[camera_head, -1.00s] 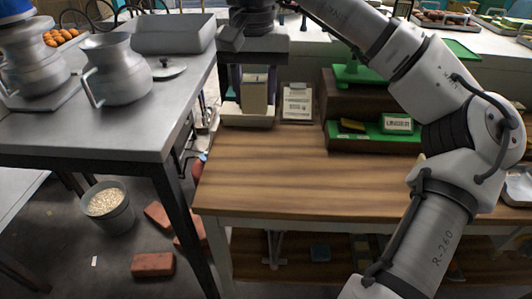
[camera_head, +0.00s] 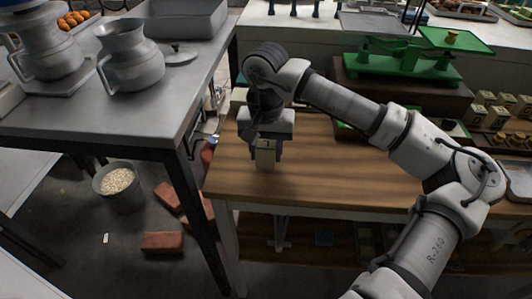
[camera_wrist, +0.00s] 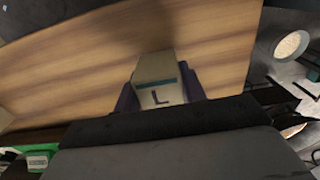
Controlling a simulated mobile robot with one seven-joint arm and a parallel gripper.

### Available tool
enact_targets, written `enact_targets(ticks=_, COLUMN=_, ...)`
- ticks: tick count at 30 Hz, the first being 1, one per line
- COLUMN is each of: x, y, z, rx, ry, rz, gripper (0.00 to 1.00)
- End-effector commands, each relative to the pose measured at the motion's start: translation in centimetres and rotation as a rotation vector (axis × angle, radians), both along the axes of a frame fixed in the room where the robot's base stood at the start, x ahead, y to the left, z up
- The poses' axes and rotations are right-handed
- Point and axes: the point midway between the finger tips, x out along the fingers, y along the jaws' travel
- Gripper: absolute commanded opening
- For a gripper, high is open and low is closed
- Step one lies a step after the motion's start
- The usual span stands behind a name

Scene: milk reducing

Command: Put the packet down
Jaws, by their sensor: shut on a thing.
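A small beige packet (camera_head: 264,159) is between the fingers of my gripper (camera_head: 266,147), over the left part of the wooden table (camera_head: 320,180). My gripper is shut on it and points down. In the wrist view the packet (camera_wrist: 158,72) sits between the two dark fingers, with a teal band and a letter "L" on the side facing the camera. Bare wood lies beyond it. Whether its bottom touches the wood, I cannot tell.
A green scale (camera_head: 405,62) stands on a dark wooden stand at the back right. Small boxes (camera_head: 490,105) stand farther right. A metal table with grey jugs (camera_head: 130,60) is on the left, across a gap. The wood right of my gripper is clear.

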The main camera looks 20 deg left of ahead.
Motion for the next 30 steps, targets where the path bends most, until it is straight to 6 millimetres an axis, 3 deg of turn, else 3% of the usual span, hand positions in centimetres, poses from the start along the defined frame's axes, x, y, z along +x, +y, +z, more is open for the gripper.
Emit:
enact_targets(ticks=5, x=0.0, y=0.0, z=-1.9, rx=0.002, ry=0.002, rz=0.0, gripper=0.16)
enact_targets(ticks=17, x=0.0, y=0.0, z=-2.5, rx=0.0, ry=-0.001, rz=0.0, gripper=0.16)
enact_targets(ticks=18, x=0.0, y=0.0, z=-2.5, rx=0.0, ry=0.0, rz=0.0, gripper=0.42)
enact_targets(ticks=22, x=0.0, y=0.0, z=-2.4, rx=0.001, ry=0.0, rz=0.0, gripper=0.59)
enact_targets(ticks=23, x=0.0, y=0.0, z=-2.4, rx=0.001, ry=0.0, rz=0.0, gripper=0.62)
enact_targets(ticks=30, x=0.0, y=0.0, z=-2.4, rx=0.001, ry=0.0, rz=0.0, gripper=0.62)
